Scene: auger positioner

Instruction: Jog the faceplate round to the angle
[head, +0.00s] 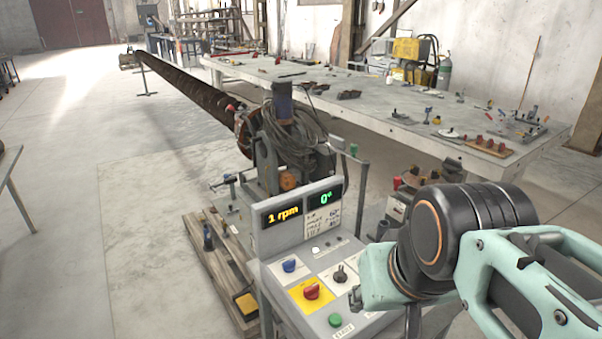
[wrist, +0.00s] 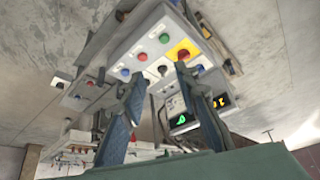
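The grey control console (head: 300,230) stands at the centre of the head view. Its amber display (head: 284,215) reads 1 rpm and its green display (head: 326,199) reads 0°. Its panel has a blue control (head: 289,265), a red knob on a yellow plate (head: 312,291), a black knob (head: 340,273) and a green button (head: 335,320). The faceplate (head: 243,132) is mostly hidden behind the positioner's body and cables, at the end of the long auger (head: 190,88). My gripper (wrist: 158,76) is open and empty, fingers apart, pointing toward the console, which appears upside down in the wrist view.
A wooden pallet (head: 218,262) with tools lies left of the console. A long workbench (head: 400,125) with scattered parts stands behind. Another control box with coloured buttons (wrist: 87,88) shows in the wrist view. Open floor (head: 130,220) lies left of the pallet.

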